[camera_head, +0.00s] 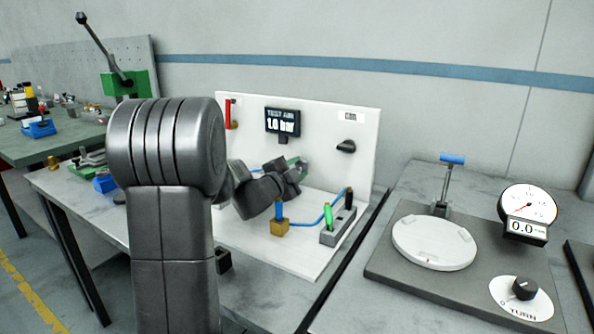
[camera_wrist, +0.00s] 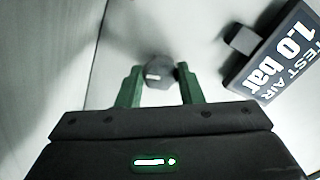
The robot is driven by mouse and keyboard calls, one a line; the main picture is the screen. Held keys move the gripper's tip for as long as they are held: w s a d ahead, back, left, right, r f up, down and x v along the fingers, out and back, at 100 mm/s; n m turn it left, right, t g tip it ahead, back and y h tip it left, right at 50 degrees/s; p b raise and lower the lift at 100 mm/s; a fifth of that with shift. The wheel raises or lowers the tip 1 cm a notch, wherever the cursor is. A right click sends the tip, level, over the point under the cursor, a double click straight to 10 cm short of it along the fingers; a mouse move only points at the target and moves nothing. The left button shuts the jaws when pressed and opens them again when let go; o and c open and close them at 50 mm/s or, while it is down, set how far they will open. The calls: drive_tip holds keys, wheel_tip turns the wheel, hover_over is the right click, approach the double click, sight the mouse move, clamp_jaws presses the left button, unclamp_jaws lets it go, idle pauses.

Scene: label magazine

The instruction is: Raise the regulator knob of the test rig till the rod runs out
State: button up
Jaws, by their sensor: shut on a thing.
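The test rig (camera_head: 327,120) is a white upright panel on a white base. Its dark display (camera_head: 282,122) reads 1.0 bar; it also shows at the right in the wrist view (camera_wrist: 272,55). The regulator knob (camera_wrist: 157,71) is a grey, faceted round knob with a small light mark on its face. My gripper (camera_wrist: 158,86) has green fingers, one on each side of the knob, and is shut on it. In the head view my gripper (camera_head: 292,166) is below the display and hides the knob. A green rod-like part (camera_head: 327,216) stands in a grey block at the base's right.
A black lever (camera_head: 346,146) sits on the panel's right. A blue hose (camera_head: 325,215) runs from a brass block (camera_head: 279,227) across the base. A red part (camera_head: 228,114) is at the panel's left. A turntable with a gauge (camera_head: 433,242) stands on the right bench.

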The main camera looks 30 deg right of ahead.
drive_tip(key=shift+f+m+b, duration=0.15)
drive_tip(key=shift+m+b, duration=0.5)
drive_tip(key=shift+m, duration=0.75)
drive_tip(key=o, duration=1)
drive_tip(key=shift+c, duration=0.2)
drive_tip(key=v, duration=1.4)
drive_tip(key=shift+d+p, duration=0.1)
drive_tip(key=shift+p, duration=0.25)
